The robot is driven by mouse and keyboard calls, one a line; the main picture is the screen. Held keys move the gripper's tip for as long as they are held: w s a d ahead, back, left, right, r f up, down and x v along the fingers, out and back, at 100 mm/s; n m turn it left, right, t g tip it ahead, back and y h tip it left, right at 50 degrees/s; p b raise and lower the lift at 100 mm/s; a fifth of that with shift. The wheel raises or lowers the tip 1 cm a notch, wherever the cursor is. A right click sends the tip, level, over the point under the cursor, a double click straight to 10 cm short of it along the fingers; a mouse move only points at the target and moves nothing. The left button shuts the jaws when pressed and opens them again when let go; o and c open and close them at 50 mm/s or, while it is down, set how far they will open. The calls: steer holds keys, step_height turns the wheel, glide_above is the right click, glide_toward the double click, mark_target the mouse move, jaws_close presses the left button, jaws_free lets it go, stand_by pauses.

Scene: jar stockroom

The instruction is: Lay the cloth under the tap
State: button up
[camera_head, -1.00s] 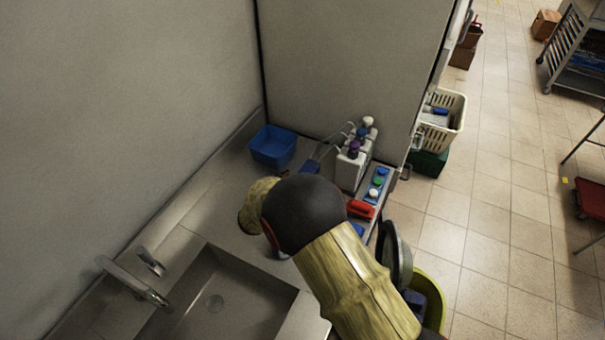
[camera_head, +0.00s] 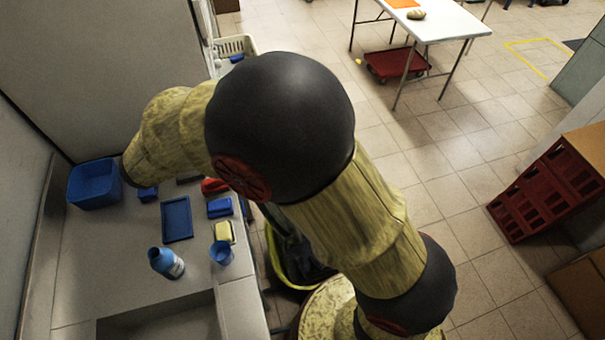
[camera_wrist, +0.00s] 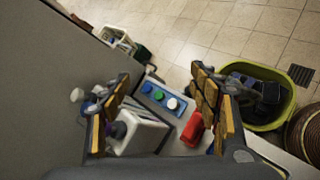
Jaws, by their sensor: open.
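A flat blue rectangle (camera_head: 176,218) lies on the counter in the head view; I cannot tell whether it is the cloth. A smaller blue piece (camera_head: 219,207) lies to its right. The sink (camera_head: 160,322) shows in part at the bottom edge. The tap is outside both current views. My gripper (camera_wrist: 160,105) is open and empty in the wrist view, its fingers apart above the counter's far end. A white container (camera_wrist: 138,132), a strip with coloured caps (camera_wrist: 158,96) and a red object (camera_wrist: 193,129) show between the fingers. My arm hides the gripper in the head view.
A blue bin (camera_head: 94,186) stands at the back left of the counter. A blue bottle (camera_head: 166,263), a blue cup (camera_head: 221,252) and a yellow sponge (camera_head: 224,232) stand near the sink. A yellow-green tub (camera_wrist: 262,88) is on the floor beside the counter.

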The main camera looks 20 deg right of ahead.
steer(key=s+d+r+m+g+y, duration=0.1)
steer(key=s+d+r+m, duration=0.25)
steer(key=s+d, duration=0.2)
steer(key=s+d+r+m+g, duration=0.2)
steer(key=s+d+m, duration=0.2)
steer(key=d, duration=0.3)
steer(key=s+d+r+m+g+y, duration=0.1)
steer(key=s+d+r+m, duration=0.25)
steer(key=s+d, duration=0.2)
steer(key=s+d+r+m+y, duration=0.1)
steer(key=s+m+y, duration=0.1)
steer(key=s+m, duration=0.3)
steer(key=s+d+r+m+y, duration=0.1)
steer(key=s+m, duration=0.4)
steer(key=s, duration=0.5)
steer(key=shift+d+r+t+y, duration=0.15)
steer(key=shift+r+t+y, duration=0.15)
steer(key=shift+y, duration=0.1)
steer(key=shift+o, duration=0.5)
steer(key=shift+s+a+m, duration=0.25)
steer(key=shift+s+m, duration=0.25)
